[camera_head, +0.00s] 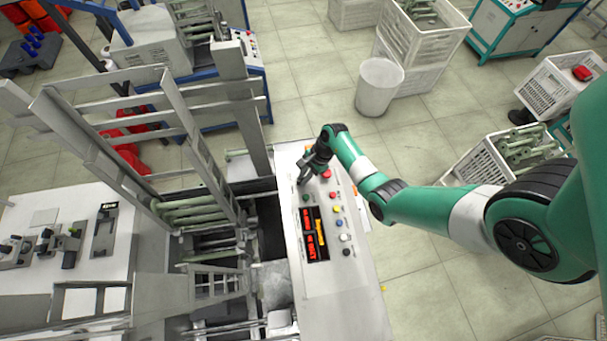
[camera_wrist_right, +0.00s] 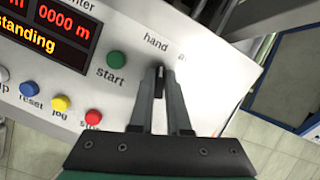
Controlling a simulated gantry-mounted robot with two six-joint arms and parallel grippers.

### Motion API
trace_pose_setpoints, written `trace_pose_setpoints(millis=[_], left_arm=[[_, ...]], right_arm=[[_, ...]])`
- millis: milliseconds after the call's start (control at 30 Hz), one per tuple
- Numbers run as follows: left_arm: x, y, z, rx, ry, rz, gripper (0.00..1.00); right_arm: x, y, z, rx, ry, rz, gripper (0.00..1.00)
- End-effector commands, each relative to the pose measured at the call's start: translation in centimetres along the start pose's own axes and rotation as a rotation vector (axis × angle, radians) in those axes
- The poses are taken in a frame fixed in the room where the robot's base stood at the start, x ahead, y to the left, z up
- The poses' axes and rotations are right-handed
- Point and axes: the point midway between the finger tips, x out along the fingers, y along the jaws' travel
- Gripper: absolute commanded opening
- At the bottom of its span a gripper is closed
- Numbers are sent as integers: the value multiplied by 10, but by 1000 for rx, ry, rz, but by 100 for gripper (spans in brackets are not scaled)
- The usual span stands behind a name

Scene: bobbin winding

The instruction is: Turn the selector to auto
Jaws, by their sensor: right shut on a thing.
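The black selector knob (camera_wrist_right: 159,82) is on the light panel face (camera_wrist_right: 205,70), to the right of the green start button (camera_wrist_right: 116,60) in the right wrist view. My right gripper (camera_wrist_right: 160,80) is shut on the knob, with one finger on each side. The label "hand" is above the knob; the label to its right is only partly legible, starting with "a". Which label the knob points to I cannot tell for sure. In the head view my right gripper (camera_head: 304,182) is at the panel's upper end and hides the knob. My left gripper is not in view.
Red, yellow, blue and white buttons line the panel beside the lit red and yellow display (camera_head: 314,233). The machine frame (camera_head: 165,130) stands left of the panel. A white bin (camera_head: 379,87) and crates are on the floor beyond.

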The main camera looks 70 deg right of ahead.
Motion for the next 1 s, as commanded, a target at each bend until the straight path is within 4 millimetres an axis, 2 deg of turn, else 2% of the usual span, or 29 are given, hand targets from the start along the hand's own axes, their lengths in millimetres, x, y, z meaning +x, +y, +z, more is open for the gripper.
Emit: trace_pose_setpoints(millis=[433, 1000], left_arm=[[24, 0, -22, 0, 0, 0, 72], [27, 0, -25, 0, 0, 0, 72]], right_arm=[[-3, 1, 2, 379, -1, -75, 0], [0, 0, 1, 821, -2, -167, 0]])
